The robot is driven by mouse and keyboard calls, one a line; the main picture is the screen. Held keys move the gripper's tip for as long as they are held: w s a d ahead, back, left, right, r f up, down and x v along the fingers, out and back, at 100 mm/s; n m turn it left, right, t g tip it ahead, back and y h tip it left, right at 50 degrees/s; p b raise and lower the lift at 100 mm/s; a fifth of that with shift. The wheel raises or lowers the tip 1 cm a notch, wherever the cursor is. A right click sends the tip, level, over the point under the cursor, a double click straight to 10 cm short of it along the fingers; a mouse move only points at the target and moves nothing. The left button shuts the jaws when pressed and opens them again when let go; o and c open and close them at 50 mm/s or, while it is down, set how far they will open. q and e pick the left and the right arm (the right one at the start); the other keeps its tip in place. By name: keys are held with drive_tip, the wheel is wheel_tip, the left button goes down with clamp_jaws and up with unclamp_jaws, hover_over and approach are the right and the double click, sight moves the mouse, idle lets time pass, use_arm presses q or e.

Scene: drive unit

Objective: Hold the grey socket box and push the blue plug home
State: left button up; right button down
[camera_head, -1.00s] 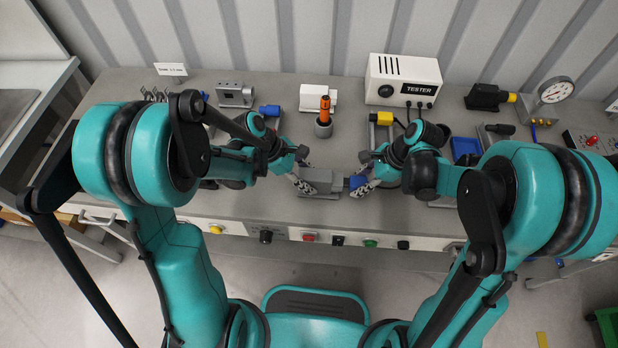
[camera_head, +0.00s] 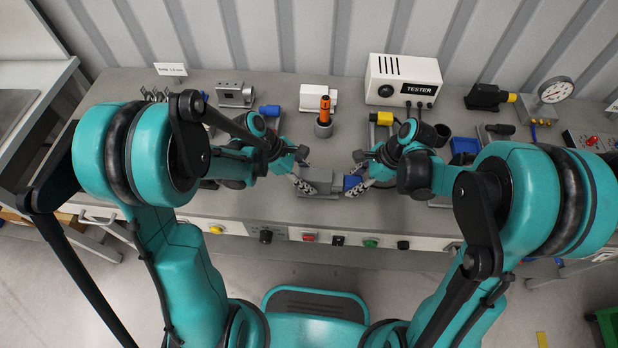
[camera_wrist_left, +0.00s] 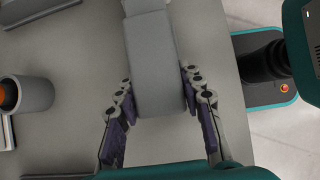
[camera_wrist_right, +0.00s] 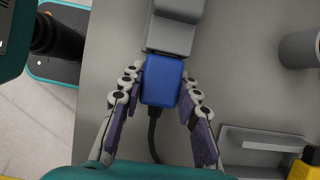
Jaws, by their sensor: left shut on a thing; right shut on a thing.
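The grey socket box (camera_head: 318,177) sits on the bench in front of me and fills the middle of the left wrist view (camera_wrist_left: 156,65). My left gripper (camera_head: 304,183) is shut on it, one finger along each side. The blue plug (camera_head: 352,183) is at the box's right end, in line with it. My right gripper (camera_head: 357,187) is shut on the plug. In the right wrist view the plug (camera_wrist_right: 162,82) meets the end of the box (camera_wrist_right: 170,38) with no clear gap. A black cable trails from its back. How deep it sits is hidden.
An orange-handled tool stands in a grey holder (camera_head: 323,130) behind the box. The white tester (camera_head: 403,82) is farther back. A blue tray (camera_head: 465,146) lies to the right. Buttons line the bench's front edge (camera_head: 340,239).

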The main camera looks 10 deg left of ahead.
drive_tip(key=c, duration=1)
unclamp_jaws()
drive_tip(key=shift+r, duration=0.1)
drive_tip(key=v, duration=1.1)
drive_tip(key=shift+d+r, duration=0.2)
drive_tip(key=shift+r, duration=0.1)
use_arm(q)
drive_tip(key=o, duration=1.3)
